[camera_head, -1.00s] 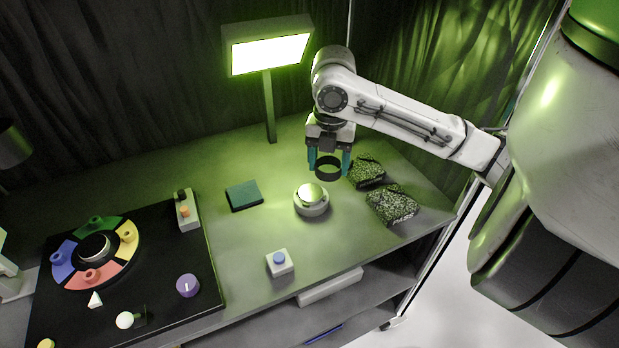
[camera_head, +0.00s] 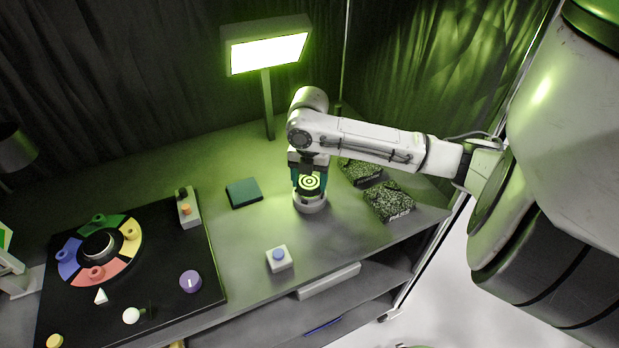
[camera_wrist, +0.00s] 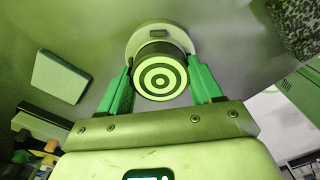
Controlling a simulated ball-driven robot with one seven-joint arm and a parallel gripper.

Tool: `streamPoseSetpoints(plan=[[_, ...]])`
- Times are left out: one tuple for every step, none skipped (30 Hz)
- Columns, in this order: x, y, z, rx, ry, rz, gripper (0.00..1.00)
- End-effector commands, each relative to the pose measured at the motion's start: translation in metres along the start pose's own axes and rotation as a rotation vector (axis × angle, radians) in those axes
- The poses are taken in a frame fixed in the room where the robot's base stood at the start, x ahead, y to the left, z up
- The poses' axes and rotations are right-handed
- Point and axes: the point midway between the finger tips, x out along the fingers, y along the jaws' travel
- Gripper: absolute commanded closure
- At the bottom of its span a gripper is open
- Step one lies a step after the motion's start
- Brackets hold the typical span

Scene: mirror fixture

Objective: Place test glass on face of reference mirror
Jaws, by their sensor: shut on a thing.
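The test glass (camera_head: 310,183) is a dark-rimmed round disc, and bright and dark concentric rings show in it. My gripper (camera_head: 309,176) is shut on its rim with teal fingers on both sides. The reference mirror (camera_head: 311,205) is in a round white mount on the table, directly under the glass. Its face is hidden by the glass. In the wrist view the ringed glass (camera_wrist: 159,80) sits between the green-lit fingers, against or just over the white mount (camera_wrist: 160,36). I cannot tell for sure whether they touch.
A lit lamp panel (camera_head: 267,54) on a post stands behind. A dark green block (camera_head: 243,192) lies left, two speckled dark pieces (camera_head: 388,201) lie right. A white box with a blue button (camera_head: 279,258) is in front. A black board (camera_head: 150,275) with coloured parts fills the left.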

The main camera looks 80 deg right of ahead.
Motion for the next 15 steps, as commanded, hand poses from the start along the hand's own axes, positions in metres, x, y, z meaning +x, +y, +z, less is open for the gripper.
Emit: streamPoseSetpoints(plan=[[0.0002,0.0000,0.0002,0.000,-0.001,0.000,0.72],[0.0011,0.0000,0.0001,0.000,0.000,0.000,0.72],[0.0025,0.0000,0.0001,0.000,0.000,0.000,0.72],[0.0035,0.0000,0.0001,0.000,0.000,0.000,0.72],[0.0043,0.0000,0.0001,0.000,0.000,0.000,0.72],[0.0029,-0.0001,0.0001,0.000,0.000,0.000,0.32],[0.0029,-0.0001,0.0001,0.000,0.000,0.000,0.29],[0.0029,-0.0001,0.0000,0.000,0.000,0.000,0.26],[0.0029,-0.0001,0.0000,0.000,0.000,0.000,0.22],[0.0029,-0.0001,0.0000,0.000,0.000,0.000,0.19],[0.0029,-0.0001,0.0000,0.000,0.000,0.000,0.16],[0.0028,-0.0001,0.0000,0.000,0.000,0.000,0.12],[0.0028,-0.0001,0.0000,0.001,0.000,0.000,0.10],[0.0028,-0.0001,0.0000,0.000,0.000,0.000,0.10],[0.0028,-0.0001,0.0000,0.000,0.000,0.000,0.10]])
